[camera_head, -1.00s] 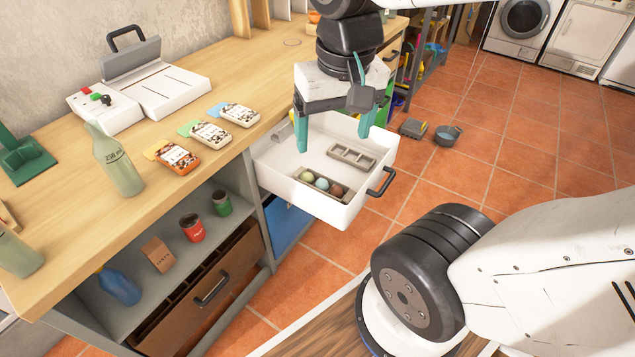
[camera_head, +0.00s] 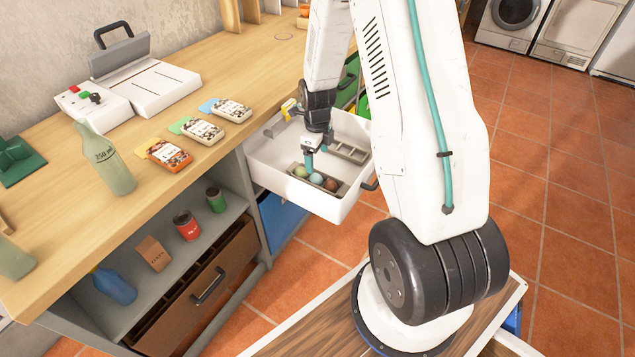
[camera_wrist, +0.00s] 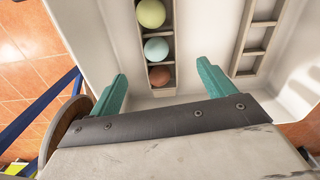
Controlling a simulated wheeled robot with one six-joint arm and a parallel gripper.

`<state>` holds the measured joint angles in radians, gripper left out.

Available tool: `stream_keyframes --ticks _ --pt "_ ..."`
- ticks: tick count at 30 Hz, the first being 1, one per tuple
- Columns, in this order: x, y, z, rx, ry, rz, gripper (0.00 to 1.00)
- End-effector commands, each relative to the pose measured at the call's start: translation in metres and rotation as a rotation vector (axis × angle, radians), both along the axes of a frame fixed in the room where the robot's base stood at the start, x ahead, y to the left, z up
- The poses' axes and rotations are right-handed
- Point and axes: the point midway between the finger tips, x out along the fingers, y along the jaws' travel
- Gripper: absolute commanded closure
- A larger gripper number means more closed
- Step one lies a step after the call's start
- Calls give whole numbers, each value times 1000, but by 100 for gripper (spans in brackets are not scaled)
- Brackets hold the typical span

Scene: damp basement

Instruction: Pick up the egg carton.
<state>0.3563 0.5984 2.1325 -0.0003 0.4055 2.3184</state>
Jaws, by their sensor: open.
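A grey-brown egg carton (camera_head: 342,188) lies in the open white drawer (camera_head: 325,208), with a green, a pale blue and a brown egg in its row of compartments. My gripper (camera_head: 314,160) is down inside the drawer at the carton, with one teal finger close to the eggs; the arm partly hides it. In the wrist view the carton (camera_wrist: 163,91) runs away from me between my two open teal fingers (camera_wrist: 162,74). The fingers look apart from it on both sides, and nothing is held.
An empty divided tray (camera_head: 350,151) lies in the same drawer, and its partitions show right of my right finger in the wrist view (camera_wrist: 258,52). The drawer walls stand close around my gripper. The wooden workbench (camera_head: 235,85) is at the left, holding a green bottle (camera_head: 107,160) and several seed-like packets (camera_head: 203,130).

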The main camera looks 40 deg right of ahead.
Motion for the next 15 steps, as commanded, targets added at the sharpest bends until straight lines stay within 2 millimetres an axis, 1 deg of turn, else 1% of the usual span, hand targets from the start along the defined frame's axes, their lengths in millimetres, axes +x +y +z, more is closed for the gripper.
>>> stream_keyframes --ticks 1,6,15 --pt "-1 -3 -12 2 5 -45 18" --pt "0 -7 -32 3 7 -120 18" --pt "-2 -3 -68 3 8 -119 18"
